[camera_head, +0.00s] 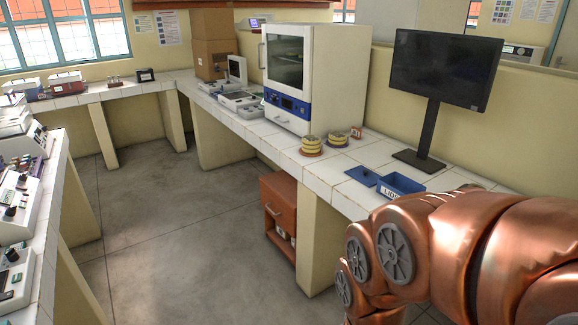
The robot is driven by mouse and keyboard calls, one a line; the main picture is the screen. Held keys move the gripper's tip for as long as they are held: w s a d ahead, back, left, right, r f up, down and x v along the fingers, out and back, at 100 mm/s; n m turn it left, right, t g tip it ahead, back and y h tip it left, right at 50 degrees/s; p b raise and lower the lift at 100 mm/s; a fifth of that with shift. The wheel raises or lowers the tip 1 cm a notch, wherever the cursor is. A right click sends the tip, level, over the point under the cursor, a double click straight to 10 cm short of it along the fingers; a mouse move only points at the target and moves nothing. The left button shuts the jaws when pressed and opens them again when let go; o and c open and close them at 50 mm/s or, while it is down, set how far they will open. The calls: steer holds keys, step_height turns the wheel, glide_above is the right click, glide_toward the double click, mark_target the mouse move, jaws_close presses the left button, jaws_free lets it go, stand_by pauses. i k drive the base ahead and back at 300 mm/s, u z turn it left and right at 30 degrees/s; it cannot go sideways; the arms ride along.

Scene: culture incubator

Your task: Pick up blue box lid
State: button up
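A flat blue piece (362,176), which looks like the blue box lid, lies on the white tiled counter. Just right of it stands a small open blue box (400,182) with white lettering on its front, partly cut off by my arm. The lid and the box are close together but look apart. My copper-coloured arm reaches in from the lower right, in front of the counter's near end. My gripper is not in view.
A black monitor (445,68) stands behind the blue box. Stacked yellow-rimmed dishes (311,145) and a white incubator (338,80) stand farther left on the counter (345,200). An orange-brown cabinet (277,205) sits below. The grey floor is clear at centre left.

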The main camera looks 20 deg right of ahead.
mark_target(368, 178)
steer(key=u, duration=0.6)
steer(key=i, duration=1.65)
steer(key=z, duration=0.3)
steer(key=i, duration=1.15)
steer(key=z, duration=1.5)
steer(key=i, duration=0.6)
steer(key=z, duration=0.55)
